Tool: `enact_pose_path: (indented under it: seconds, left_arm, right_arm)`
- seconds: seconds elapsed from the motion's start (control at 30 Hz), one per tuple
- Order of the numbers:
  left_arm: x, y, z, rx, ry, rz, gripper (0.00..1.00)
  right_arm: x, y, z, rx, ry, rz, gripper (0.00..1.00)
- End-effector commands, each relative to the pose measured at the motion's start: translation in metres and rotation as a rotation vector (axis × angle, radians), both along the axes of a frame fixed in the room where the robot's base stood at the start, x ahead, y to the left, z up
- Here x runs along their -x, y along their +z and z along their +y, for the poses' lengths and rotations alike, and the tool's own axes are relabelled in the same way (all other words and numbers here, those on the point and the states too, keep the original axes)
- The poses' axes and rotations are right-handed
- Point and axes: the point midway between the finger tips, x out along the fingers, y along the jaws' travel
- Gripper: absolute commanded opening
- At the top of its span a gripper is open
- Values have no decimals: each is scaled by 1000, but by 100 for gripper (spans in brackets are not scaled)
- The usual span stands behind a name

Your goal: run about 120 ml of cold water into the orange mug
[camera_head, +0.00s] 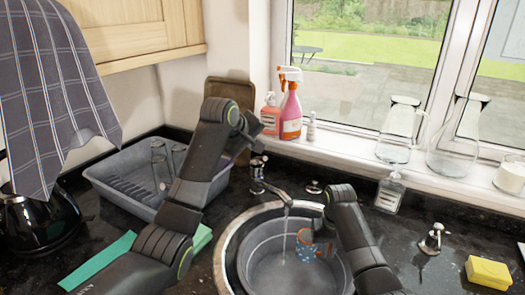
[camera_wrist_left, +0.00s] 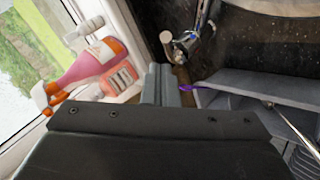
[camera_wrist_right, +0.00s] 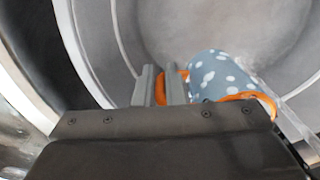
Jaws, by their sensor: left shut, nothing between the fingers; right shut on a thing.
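The mug (camera_head: 306,252) is blue-grey with white dots and an orange handle and rim; it also shows in the right wrist view (camera_wrist_right: 212,75). It is held inside the round sink basin (camera_head: 262,268). My right gripper (camera_wrist_right: 163,78) is shut on its orange handle. A thin clear stream (camera_head: 285,222) falls from the tap (camera_head: 265,186) near the mug. In the right wrist view it passes by the rim; I cannot tell whether it enters the mug. The water level is hidden.
A grey dish rack (camera_head: 125,190) stands left of the sink. A pink spray bottle (camera_head: 291,112) and a soap bottle (camera_head: 270,116) stand on the sill, with glass jugs (camera_head: 398,135) to the right. A clear dispenser (camera_head: 389,192) and a yellow sponge (camera_head: 488,272) are right of the basin.

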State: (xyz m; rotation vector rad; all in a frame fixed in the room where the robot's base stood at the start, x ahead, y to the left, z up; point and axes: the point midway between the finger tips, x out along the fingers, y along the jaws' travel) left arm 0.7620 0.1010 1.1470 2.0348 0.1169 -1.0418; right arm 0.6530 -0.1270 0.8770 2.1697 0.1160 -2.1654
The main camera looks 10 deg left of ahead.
Motion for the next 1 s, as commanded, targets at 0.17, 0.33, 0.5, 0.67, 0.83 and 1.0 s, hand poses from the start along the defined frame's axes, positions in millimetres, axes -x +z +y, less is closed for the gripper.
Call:
enact_pose_path:
  seconds: [0.17,0.33,0.5,0.67,0.83,1.0]
  left_arm:
    - [3,25,-16,-232,9,-20,0]
    - [11,49,-25,-428,35,-26,0]
    - [20,68,-29,-553,61,-26,0]
    - [23,74,-30,-602,75,-24,0]
    - [13,64,-26,-610,78,-21,0]
    - [-7,42,-19,-609,77,-20,0]
  right_arm:
    - [-1,1,0,0,0,-2,0]
    - [-1,1,0,0,0,-2,0]
    - [-1,1,0,0,0,-2,0]
    - [0,1,0,0,0,-2,0]
    - [0,1,0,0,0,-2,0]
    - [0,1,0,0,0,-2,0]
